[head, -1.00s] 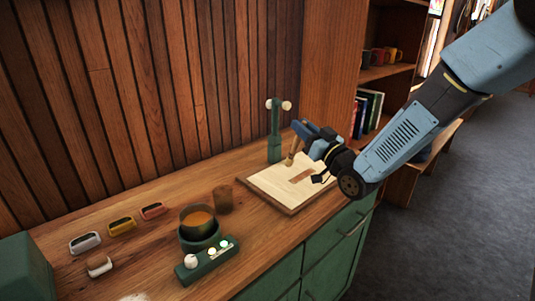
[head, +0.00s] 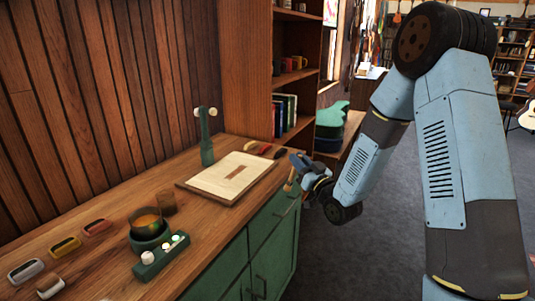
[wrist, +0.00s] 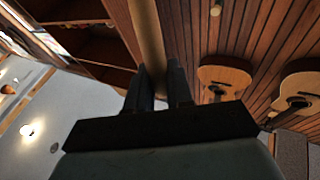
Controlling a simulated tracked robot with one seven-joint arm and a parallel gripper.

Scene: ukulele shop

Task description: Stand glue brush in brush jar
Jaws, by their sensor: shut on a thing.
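My gripper (head: 296,162) is beyond the bench's right front edge, over the floor side. It is shut on the glue brush, whose tan handle (head: 289,180) hangs below the jaws in the head view. In the wrist view the wooden handle (wrist: 148,40) runs between the two fingers (wrist: 160,85). The bristles cannot be made out. A small brown cup, which looks like the brush jar (head: 166,203), stands on the bench behind the glue pot (head: 146,228), well left of my gripper. The pot holds amber glue and sits on a green base.
A pale board (head: 215,180) lies flat on the bench, with a green stand (head: 206,140) behind it. A green panel with knobs (head: 160,257) is in front of the pot. Several small trays (head: 66,247) are at left. A shelf unit (head: 297,60) stands behind.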

